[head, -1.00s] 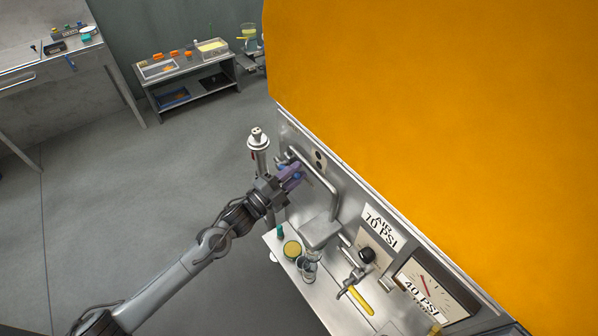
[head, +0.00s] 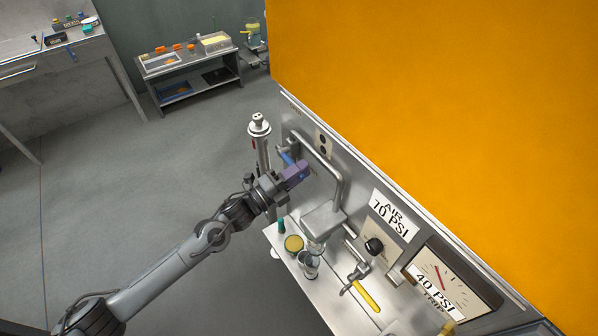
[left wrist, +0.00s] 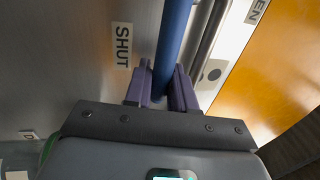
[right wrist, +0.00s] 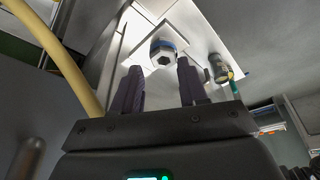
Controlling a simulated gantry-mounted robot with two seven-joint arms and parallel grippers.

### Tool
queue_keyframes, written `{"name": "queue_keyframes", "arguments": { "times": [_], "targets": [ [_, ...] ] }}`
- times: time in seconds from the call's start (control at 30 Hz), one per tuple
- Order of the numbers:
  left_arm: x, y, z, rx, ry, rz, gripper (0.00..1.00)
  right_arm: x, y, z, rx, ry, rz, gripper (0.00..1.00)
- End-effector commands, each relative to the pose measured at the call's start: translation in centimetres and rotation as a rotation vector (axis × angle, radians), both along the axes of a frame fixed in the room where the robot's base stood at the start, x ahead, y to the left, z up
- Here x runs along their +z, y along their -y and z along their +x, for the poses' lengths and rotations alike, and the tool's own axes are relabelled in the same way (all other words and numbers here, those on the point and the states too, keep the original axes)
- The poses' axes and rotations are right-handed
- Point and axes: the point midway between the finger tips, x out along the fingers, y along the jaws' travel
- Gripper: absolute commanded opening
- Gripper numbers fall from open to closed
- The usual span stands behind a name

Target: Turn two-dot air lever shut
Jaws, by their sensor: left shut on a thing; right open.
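The blue air lever (head: 287,158) sits by the machine's steel panel, below a plate with two dark dots (head: 323,144). My left gripper (head: 303,169) is at the lever; in the left wrist view its purple fingers (left wrist: 162,90) are shut on the blue bar (left wrist: 172,45), one on each side. A SHUT label (left wrist: 122,45) is left of the bar, and a partly cut-off label ending in "EN" (left wrist: 257,10) is at upper right. The dot plate (left wrist: 213,73) is right of the bar. My right gripper (right wrist: 160,85) is open and empty in its wrist view.
A bent steel pipe (head: 335,175) runs close to my left gripper, and a steel post (head: 262,150) stands left of it. A yellow-handled tap (head: 366,294), a glass (head: 309,264) and gauges are lower right. A white-and-blue hexagonal part (right wrist: 163,53) lies beyond my right fingers.

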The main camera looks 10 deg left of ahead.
Motion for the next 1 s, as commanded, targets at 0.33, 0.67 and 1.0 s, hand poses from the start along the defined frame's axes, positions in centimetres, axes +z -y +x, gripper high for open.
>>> {"name": "queue_keyframes", "arguments": {
  "times": [0.33, 0.67, 1.0],
  "targets": [
    [-0.2, 0.0, 0.0, 0.000, -0.002, 0.004, 0.35, 0.0, 0.0, 0.0, -0.001, 0.000, 0.001, 0.43],
    [-0.1, 0.0, 0.0, 0.000, -0.001, 0.001, 0.43, 0.0, -0.1, 0.0, -0.002, 0.000, 0.004, 0.43],
    [-0.8, -2.4, -2.3, 0.002, -0.004, 0.003, 0.43, 0.3, -0.1, 0.0, -0.002, 0.000, 0.004, 0.43]
  ]
}}
